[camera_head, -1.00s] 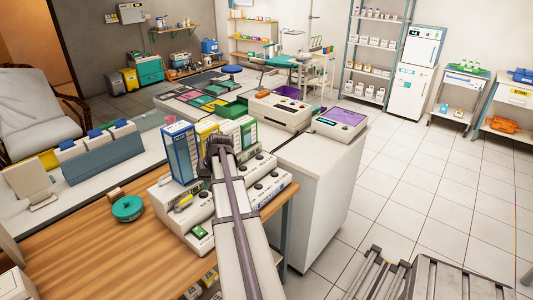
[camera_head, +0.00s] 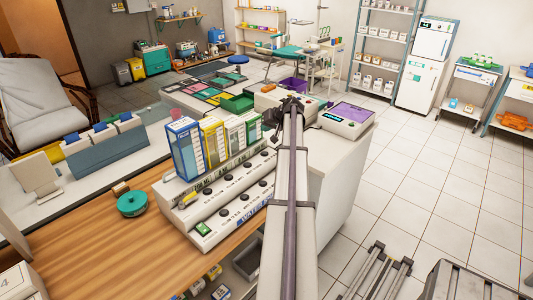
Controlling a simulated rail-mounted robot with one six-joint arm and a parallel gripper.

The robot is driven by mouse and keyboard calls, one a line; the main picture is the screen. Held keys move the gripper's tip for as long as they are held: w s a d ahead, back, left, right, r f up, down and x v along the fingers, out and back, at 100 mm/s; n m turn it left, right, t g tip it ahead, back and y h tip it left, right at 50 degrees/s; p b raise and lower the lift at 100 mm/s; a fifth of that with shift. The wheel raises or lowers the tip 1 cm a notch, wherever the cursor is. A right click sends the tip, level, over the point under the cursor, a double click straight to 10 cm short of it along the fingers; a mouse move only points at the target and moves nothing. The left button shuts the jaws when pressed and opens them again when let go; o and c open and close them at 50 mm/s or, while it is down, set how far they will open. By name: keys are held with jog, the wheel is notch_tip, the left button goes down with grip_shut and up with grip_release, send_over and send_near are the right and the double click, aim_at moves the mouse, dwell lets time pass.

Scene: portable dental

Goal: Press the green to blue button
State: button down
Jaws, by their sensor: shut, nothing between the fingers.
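No button marked green to blue can be made out at this size. A white stepped unit (camera_head: 232,208) on the wooden counter carries rows of black knobs and a small green switch (camera_head: 203,229) at its front left. Blue, yellow and green-edged upright boxes stand along its back, with a blue box (camera_head: 186,148) at the left end. My gripper (camera_head: 274,125) is dark and shut on nothing. In the picture it lies just right of the green box (camera_head: 252,128), before a white device with a dark panel (camera_head: 272,97) that my arm partly hides.
A white device with a purple top (camera_head: 347,116) stands right of my arm on the white cabinet. A green tray (camera_head: 237,103) lies behind the boxes. A teal round item (camera_head: 132,203) sits on the wooden counter (camera_head: 95,240). The tiled floor at right is largely clear.

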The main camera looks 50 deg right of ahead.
aim_at(260, 147)
jog(key=shift+f, duration=0.1)
notch_tip(260, 147, down, 9)
jog(key=b, duration=0.9)
dwell(1.5)
jog(key=shift+f+b, duration=0.25)
jog(key=shift+b, duration=0.1)
jog(key=shift+f+b, duration=0.45)
dwell(0.5)
jog(key=shift+r, duration=0.15)
jog(key=shift+r+p, duration=0.75)
jog(key=shift+p, duration=0.15)
